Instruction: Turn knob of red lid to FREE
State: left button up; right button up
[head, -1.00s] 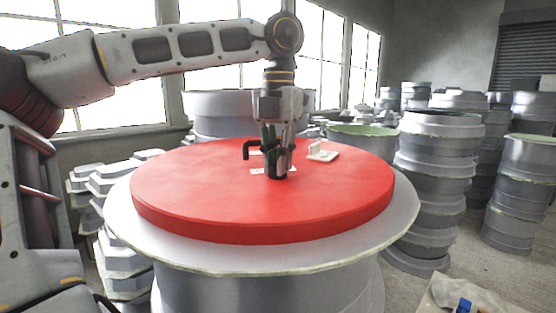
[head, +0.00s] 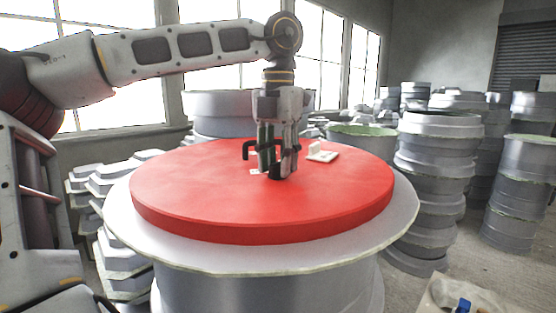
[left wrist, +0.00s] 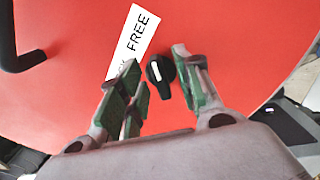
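The red lid (head: 190,195) is a large round disc lying flat on a grey mould. A black knob (left wrist: 161,73) with a short white mark stands on it, beside a white label (left wrist: 136,38) that reads FREE, with the end of another word partly behind a finger. I cannot tell exactly which word the mark points to. My left gripper (head: 279,170) points straight down at the knob. In the left wrist view its fingers are apart, one on each side of the knob, with gaps showing; no contact is visible. My right gripper is not in view.
A black bent handle (head: 247,150) stands on the lid left of the gripper. A white plate with a raised tab (head: 322,154) lies to its right. Stacked grey moulds (head: 436,170) stand around. A blue object (head: 462,305) is at the bottom right.

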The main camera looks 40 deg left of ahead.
aim_at(278, 161)
pick_arm(q)
jog(key=shift+r, duration=0.15)
notch_tip(278, 161, up, 12)
dwell(1.1)
jog(key=shift+f, duration=0.2)
dwell(0.4)
